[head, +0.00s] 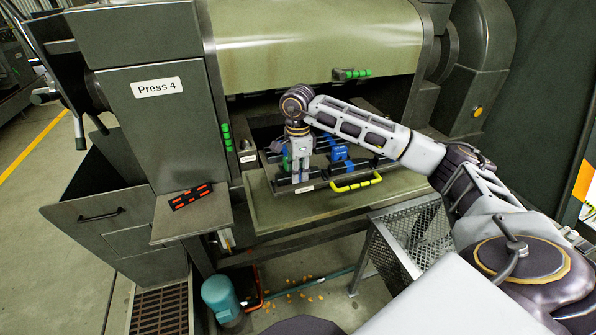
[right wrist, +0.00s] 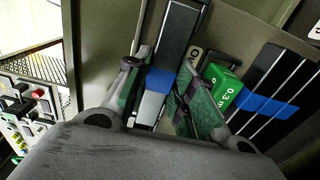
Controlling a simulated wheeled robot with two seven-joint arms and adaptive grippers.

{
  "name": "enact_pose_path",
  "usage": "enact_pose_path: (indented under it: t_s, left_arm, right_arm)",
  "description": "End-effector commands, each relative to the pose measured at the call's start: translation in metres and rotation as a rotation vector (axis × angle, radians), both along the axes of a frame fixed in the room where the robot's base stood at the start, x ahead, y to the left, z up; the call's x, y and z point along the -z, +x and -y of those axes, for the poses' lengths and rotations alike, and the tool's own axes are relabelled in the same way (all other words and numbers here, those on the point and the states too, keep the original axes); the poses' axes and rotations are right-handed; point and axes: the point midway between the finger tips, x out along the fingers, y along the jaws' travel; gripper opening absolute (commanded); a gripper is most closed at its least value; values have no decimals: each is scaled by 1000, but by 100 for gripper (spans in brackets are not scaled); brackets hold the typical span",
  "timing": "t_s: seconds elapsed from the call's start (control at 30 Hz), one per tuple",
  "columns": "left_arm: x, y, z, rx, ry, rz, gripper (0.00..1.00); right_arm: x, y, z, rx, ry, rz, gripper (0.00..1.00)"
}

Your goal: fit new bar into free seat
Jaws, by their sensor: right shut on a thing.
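My right gripper (head: 300,176) reaches down into the opening of the press, and its fingertips also show in the right wrist view (right wrist: 160,95). It is shut on a bar (right wrist: 178,38), dark at one end, with a blue band and a grey end between the fingers. Beside it, several dark bars (right wrist: 282,78) lie in a row with a blue band across them. A green block marked 0.3 m (right wrist: 222,86) sits between the held bar and that row. I cannot tell whether the held bar touches a seat; the free seat is not clear. My left gripper is not in view.
The press (head: 165,105) labelled Press 4 surrounds the opening, with a green cover (head: 310,40) above. A yellow handle (head: 356,184) lies in front of the bars. A side shelf (head: 215,215) bears a black strip with orange marks (head: 191,196). A mesh stand (head: 400,240) stands front right.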

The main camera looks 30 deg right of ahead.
Motion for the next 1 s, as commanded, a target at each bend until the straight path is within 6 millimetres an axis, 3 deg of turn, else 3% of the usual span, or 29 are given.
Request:
enact_pose_path:
  t_s: [0.7, 0.73, 0.9, 1.0]
  left_arm:
    - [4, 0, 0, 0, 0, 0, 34]
    - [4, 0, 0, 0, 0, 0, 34]
    - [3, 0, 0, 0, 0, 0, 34]
    - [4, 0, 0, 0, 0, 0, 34]
  right_arm:
    - [4, 0, 0, 0, 1, 1, 0]
    - [4, 0, 0, 0, 1, 1, 26]
    - [4, 0, 0, 0, 0, 1, 48]
    - [4, 0, 0, 0, 0, 1, 50]
